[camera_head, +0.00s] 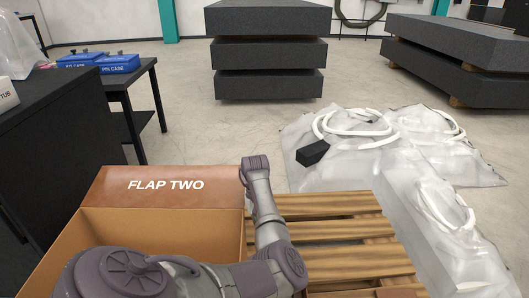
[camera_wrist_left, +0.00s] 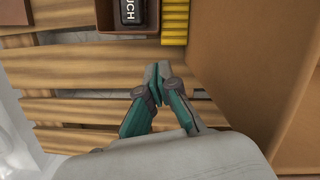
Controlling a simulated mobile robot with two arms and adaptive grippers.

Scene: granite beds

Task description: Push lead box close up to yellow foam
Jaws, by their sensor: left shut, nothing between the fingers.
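In the left wrist view my left gripper (camera_wrist_left: 160,72) is shut and empty, its fingertips over the wooden slats. Yellow foam (camera_wrist_left: 175,22), a narrow ridged strip, shows at the top edge, just beyond the fingertips. Left of it is a dark brown box (camera_wrist_left: 112,30) holding a black item (camera_wrist_left: 132,11) with white letters ending in "UCH", cut off by the frame. No label shows whether this box is the lead box. Box and foam look very close; I cannot tell if they touch. In the head view my left arm shows, but its fingers are hidden. My right gripper is not in view.
A cardboard box (camera_head: 90,230) with an open flap reading "FLAP TWO" (camera_head: 165,186) stands beside a slatted pallet (camera_head: 345,232). A cardboard wall (camera_wrist_left: 235,50) rises right of my fingers. Plastic wrapping (camera_head: 350,170) with white hoses lies right. Granite slabs (camera_head: 270,53) stand behind.

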